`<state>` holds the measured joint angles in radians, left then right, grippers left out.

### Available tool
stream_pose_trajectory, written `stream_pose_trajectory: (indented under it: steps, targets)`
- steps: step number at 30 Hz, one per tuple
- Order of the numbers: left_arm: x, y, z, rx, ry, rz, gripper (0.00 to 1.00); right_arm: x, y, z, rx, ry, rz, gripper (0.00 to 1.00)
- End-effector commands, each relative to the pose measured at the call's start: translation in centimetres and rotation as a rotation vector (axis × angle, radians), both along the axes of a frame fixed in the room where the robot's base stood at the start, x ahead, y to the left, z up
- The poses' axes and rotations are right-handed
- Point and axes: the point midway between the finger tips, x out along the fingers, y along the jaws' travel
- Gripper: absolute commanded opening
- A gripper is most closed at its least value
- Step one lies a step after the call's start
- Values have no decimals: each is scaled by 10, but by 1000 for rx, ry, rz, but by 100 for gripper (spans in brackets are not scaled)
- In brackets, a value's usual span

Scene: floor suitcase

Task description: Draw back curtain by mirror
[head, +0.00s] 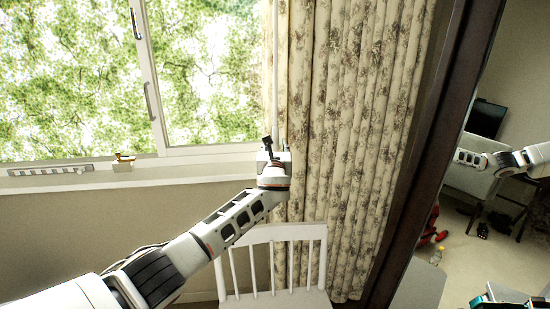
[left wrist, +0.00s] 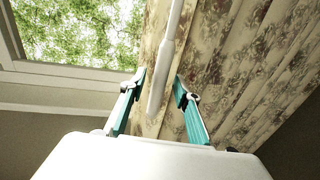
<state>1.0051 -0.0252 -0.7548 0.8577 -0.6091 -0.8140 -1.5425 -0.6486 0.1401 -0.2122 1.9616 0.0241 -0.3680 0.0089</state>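A beige curtain with a dark floral print (head: 350,110) hangs in folds at the right side of the window, beside the mirror (head: 465,230) with its dark frame. A thin white rod (head: 275,70) hangs along the curtain's left edge. My left gripper (head: 270,145) is at that edge, near the sill. In the left wrist view, its teal fingers (left wrist: 160,85) are open, with the white rod (left wrist: 164,70) between them and gaps visible on both sides. The curtain (left wrist: 240,70) fills the right side there. Teal parts show at the head view's bottom right; whether they are my right gripper or a reflection is unclear.
A white chair (head: 275,235) stands below my left gripper, against the curtain. The window (head: 205,75) is left of the curtain. A small ornament (head: 123,160) and a slatted strip (head: 50,171) are along the sill. The mirror reflects a room with furniture.

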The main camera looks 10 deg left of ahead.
Motion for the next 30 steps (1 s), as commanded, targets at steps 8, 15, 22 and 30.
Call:
stream_pose_trajectory:
  steps: [8,15,22,30]
  targets:
    - [-34,-5,-1,-3,0,-1,32,0,0,0,1,-1,0,40]
    - [-67,-9,-1,-2,0,-1,32,0,0,0,1,-1,0,40]
    - [-89,-12,-1,-2,1,-1,32,0,0,0,1,-1,0,40]
    - [-94,-12,0,0,0,1,32,0,0,0,1,-1,0,40]
